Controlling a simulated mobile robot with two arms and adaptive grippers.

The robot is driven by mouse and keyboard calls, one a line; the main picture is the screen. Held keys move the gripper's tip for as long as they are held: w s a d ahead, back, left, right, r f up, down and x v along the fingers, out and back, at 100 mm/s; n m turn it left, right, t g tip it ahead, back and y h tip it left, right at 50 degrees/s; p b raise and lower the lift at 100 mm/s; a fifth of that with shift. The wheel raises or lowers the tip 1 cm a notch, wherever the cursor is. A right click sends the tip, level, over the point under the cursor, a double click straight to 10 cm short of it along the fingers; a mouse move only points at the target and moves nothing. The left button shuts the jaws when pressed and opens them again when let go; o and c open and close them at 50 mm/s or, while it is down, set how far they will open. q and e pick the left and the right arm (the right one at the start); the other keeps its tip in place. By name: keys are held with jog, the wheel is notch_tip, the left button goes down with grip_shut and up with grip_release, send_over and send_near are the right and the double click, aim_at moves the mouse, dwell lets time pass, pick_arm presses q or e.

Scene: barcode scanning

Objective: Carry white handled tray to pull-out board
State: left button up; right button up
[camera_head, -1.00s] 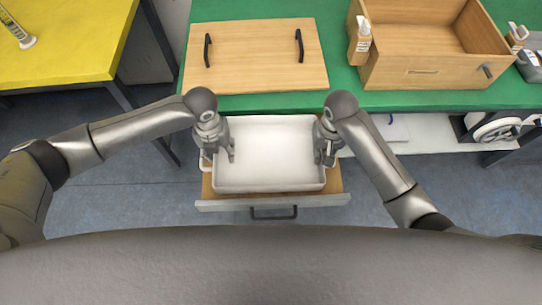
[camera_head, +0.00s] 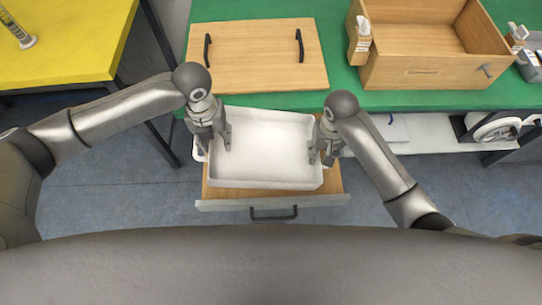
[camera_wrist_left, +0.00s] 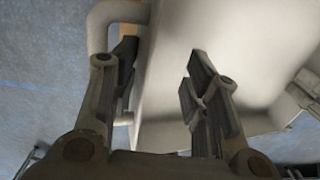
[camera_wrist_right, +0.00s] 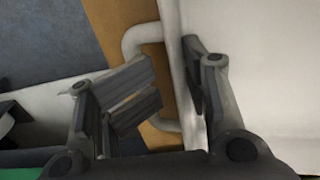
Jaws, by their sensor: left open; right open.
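The white handled tray (camera_head: 270,152) rests on the wooden pull-out board (camera_head: 331,182) below the green table, slightly skewed on it. My left gripper (camera_head: 219,145) is open at the tray's left side. In the left wrist view (camera_wrist_left: 160,80) its fingers straddle the tray's side wall, with the white handle (camera_wrist_left: 97,30) at the outer finger. My right gripper (camera_head: 321,156) is open at the tray's right side. In the right wrist view (camera_wrist_right: 165,90) its fingers stand on either side of the wall, with the other handle (camera_wrist_right: 140,36) beside the outer finger.
A yellow table (camera_head: 70,45) stands at left. A white shelf (camera_head: 430,132) lies under the green table at right.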

jog(key=shift+o, duration=1.1)
jog(key=shift+d+f, duration=0.1)
jog(key=shift+d, duration=0.4)
jog(key=shift+a, duration=0.25)
jog(key=shift+r, duration=0.3)
notch_tip(320, 180, up, 12)
jog(key=shift+a+f, duration=0.15)
jog(key=shift+a, duration=0.1)
